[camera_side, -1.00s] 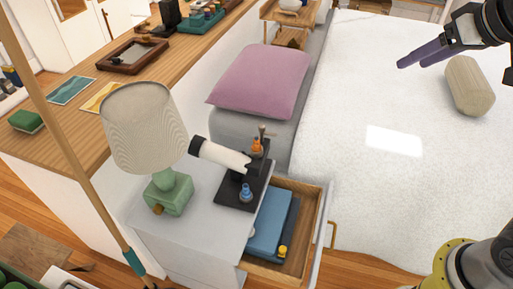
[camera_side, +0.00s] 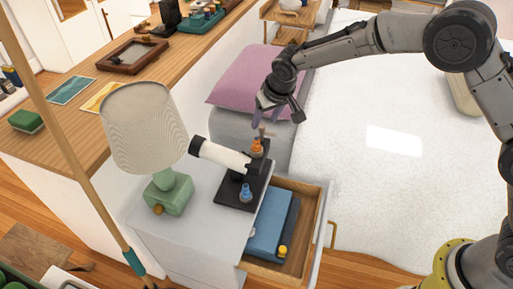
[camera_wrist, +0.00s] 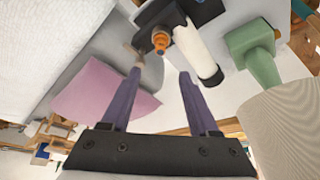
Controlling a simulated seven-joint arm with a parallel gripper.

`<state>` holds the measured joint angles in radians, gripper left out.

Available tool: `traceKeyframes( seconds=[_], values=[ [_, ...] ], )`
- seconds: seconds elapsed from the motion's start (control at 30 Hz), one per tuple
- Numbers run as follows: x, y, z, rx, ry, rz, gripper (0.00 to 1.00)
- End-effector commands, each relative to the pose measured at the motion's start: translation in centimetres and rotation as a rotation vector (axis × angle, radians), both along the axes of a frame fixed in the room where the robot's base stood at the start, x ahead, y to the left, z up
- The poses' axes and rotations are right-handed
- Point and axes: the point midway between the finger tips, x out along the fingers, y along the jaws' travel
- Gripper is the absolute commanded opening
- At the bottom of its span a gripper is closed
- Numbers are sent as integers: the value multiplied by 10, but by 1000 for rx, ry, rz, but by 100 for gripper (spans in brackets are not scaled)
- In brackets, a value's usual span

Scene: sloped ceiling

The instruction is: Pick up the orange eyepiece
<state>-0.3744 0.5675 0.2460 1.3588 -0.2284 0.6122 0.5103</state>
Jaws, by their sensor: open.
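The orange eyepiece (camera_side: 257,147) stands on the black telescope stand (camera_side: 236,200) on the grey bedside cabinet, beside the white telescope tube (camera_side: 222,153). A blue eyepiece (camera_side: 245,192) stands nearer the front of the same stand. My gripper (camera_side: 268,117) hangs just above and behind the orange eyepiece, with its purple fingers apart and nothing between them. In the wrist view the orange eyepiece (camera_wrist: 160,41) lies beyond the fingertips, nearer the left finger, and my gripper (camera_wrist: 161,73) is open. The eyepiece and fingers are apart.
A lamp (camera_side: 148,130) with a green base stands left of the telescope. An open drawer (camera_side: 308,215) holds a blue box (camera_side: 270,225) and a small yellow item (camera_side: 282,251). A pink pillow (camera_side: 240,82) lies behind; the white bed (camera_side: 375,200) is at right.

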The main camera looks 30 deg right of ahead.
Motion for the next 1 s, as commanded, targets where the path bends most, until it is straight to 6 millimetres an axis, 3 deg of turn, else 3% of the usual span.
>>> traceKeyframes(
  seconds=[0.4, 0.67, 1.0],
  values=[
    [26, 2, -64, -1, -1, 4, 61],
    [33, 2, -80, 0, -1, 3, 61],
    [49, 2, -120, 1, -1, 3, 61]
  ],
)
